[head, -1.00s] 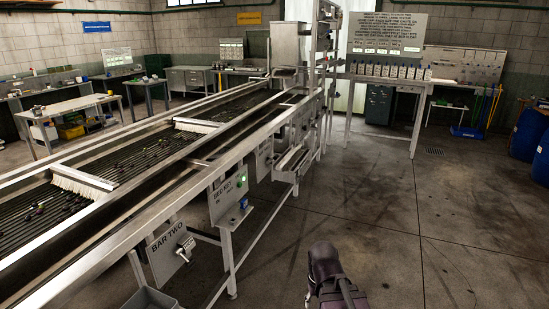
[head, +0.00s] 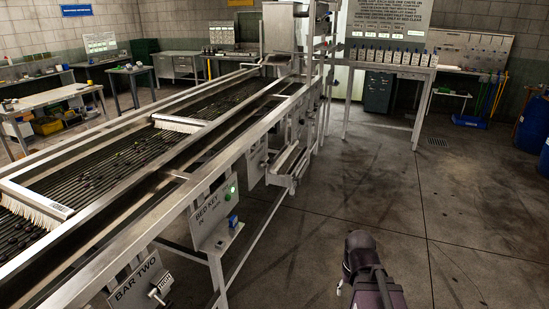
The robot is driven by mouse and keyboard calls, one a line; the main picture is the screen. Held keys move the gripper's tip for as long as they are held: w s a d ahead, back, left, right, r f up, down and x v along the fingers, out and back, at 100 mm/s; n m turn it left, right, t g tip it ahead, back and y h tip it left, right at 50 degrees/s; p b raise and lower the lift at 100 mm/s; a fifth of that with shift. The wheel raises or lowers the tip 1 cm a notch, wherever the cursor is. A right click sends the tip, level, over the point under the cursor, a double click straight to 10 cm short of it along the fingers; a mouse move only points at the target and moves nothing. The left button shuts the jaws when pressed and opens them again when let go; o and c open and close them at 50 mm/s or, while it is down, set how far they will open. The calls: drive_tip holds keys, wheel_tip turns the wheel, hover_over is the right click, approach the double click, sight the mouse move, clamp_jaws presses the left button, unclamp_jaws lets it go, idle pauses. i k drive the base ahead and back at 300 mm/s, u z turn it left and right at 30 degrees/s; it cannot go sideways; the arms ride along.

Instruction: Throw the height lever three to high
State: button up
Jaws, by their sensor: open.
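The roller sizer (head: 262,119) runs from the near left to the back centre. A plate marked BAR TWO (head: 135,283) hangs on its near side, with a small metal lever (head: 159,290) at the plate's right; the lever's setting is too small to read. Further along is the BED KEY plate (head: 212,216) with a lit green lamp (head: 231,189) and a blue part. Another plate (head: 256,161) hangs beyond it, its marking unreadable. I cannot make out a lever marked three. My dark arm shows at the bottom right of centre, apart from the machine; my gripper is not in view.
Open concrete floor (head: 410,220) lies to the right of the machine. Blue drums (head: 530,135) stand at the right edge. A bench (head: 400,68) with a row of bottles stands at the back, and worktables (head: 50,100) are at the left.

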sight(269, 160)
drive_tip(key=z, duration=0.1)
drive_tip(key=i, duration=0.8)
drive_tip(key=u, duration=0.35)
drive_tip(key=i, duration=1.2)
drive_tip(key=u, duration=0.4)
